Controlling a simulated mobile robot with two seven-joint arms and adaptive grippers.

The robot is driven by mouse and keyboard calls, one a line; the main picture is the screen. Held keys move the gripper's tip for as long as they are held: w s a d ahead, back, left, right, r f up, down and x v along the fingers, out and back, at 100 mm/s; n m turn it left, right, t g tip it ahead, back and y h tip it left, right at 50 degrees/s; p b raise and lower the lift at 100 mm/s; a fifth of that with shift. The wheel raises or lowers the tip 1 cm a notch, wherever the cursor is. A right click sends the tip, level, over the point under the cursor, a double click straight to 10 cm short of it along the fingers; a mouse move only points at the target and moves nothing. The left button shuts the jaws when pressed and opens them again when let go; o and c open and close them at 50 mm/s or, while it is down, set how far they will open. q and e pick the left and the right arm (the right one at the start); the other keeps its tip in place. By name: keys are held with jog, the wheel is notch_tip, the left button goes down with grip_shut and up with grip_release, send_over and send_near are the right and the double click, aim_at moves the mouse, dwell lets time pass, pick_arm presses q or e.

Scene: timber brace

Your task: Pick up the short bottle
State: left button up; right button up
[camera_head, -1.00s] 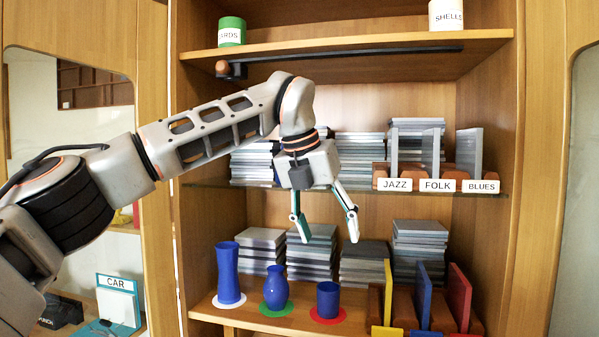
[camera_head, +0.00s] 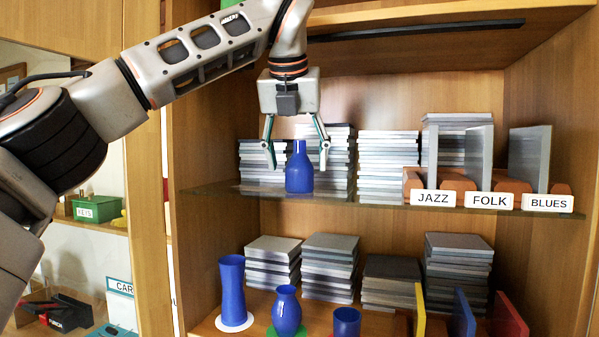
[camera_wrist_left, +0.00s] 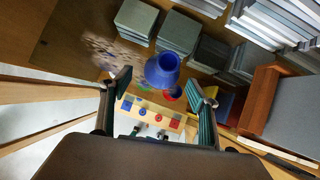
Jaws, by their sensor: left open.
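A short blue bottle (camera_head: 299,168) with a narrow neck stands upright on the glass shelf (camera_head: 345,190), in front of stacked grey cases. My left gripper (camera_head: 297,158) points down above the shelf. Its fingers are open, one on each side of the bottle, with a visible gap on both sides. In the left wrist view, a blue vessel (camera_wrist_left: 163,70) shows beyond and between the open fingers (camera_wrist_left: 158,82). My right gripper is not in view.
Grey case stacks (camera_head: 389,160) and JAZZ, FOLK and BLUES dividers (camera_head: 478,155) stand to the right on the glass shelf. Below are a tall blue vase (camera_head: 232,285), a rounded blue vase (camera_head: 286,310) and a blue cup (camera_head: 346,322). A dark bar (camera_head: 420,32) runs under the upper shelf.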

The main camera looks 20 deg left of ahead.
aim_at(300, 170)
pick_arm(q)
jog(key=x, duration=0.4)
jog(key=shift+w, duration=0.3)
jog(key=shift+r, duration=0.1)
jog(key=c, duration=1.4)
jog(key=shift+o, duration=0.2)
jog(key=shift+r, duration=0.15)
